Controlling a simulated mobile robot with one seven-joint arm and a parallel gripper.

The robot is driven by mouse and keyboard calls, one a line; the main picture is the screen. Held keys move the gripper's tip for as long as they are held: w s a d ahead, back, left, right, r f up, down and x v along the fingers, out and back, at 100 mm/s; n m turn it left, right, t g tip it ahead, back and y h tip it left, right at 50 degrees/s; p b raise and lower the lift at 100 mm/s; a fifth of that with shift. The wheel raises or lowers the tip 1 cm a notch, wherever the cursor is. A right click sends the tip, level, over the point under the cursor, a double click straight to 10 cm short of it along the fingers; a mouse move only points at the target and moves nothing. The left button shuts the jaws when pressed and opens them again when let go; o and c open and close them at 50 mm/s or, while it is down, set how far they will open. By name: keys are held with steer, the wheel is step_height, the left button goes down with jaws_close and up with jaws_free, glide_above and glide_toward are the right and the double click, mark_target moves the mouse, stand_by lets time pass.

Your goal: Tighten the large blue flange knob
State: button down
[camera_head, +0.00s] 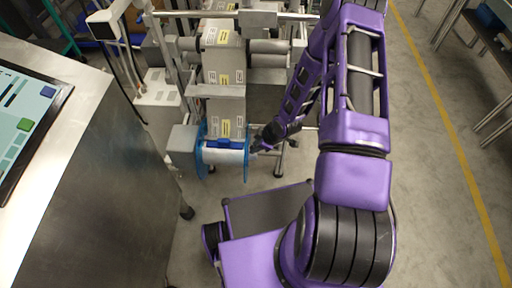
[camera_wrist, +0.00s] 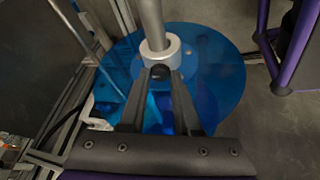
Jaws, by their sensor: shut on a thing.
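The large blue flange (camera_wrist: 215,70) is a translucent disc that fills the middle of the wrist view. A pale collar (camera_wrist: 172,45) sits at its centre around a steel shaft (camera_wrist: 152,18). A small dark knob (camera_wrist: 160,71) is on the near side of the collar. My gripper (camera_wrist: 161,78) has its two black fingertips closed on this knob, one on each side. In the head view my gripper (camera_head: 264,139) is at the right side of the reel, beside the blue flange (camera_head: 247,158). The fingers hide part of the flange, and the knob cannot be made out there.
A second blue flange (camera_head: 200,150) stands at the reel's left side. The film machine (camera_head: 222,65) with its rollers and labelled web is behind. A steel cabinet with a screen (camera_head: 25,115) stands at the left. Open floor (camera_head: 430,190) lies to the right.

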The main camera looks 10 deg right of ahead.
steer(key=shift+m+t, duration=0.3)
steer(key=shift+m, duration=0.2)
steer(key=shift+b, duration=0.3)
steer(key=c, duration=0.9)
jaws_free()
steer(key=shift+r, duration=0.1)
steer(key=p+v, duration=0.4)
steer(key=v, duration=1.3)
steer(key=shift+a+r, duration=0.15)
steer(key=shift+a, duration=0.05)
steer(key=shift+s, duration=0.1)
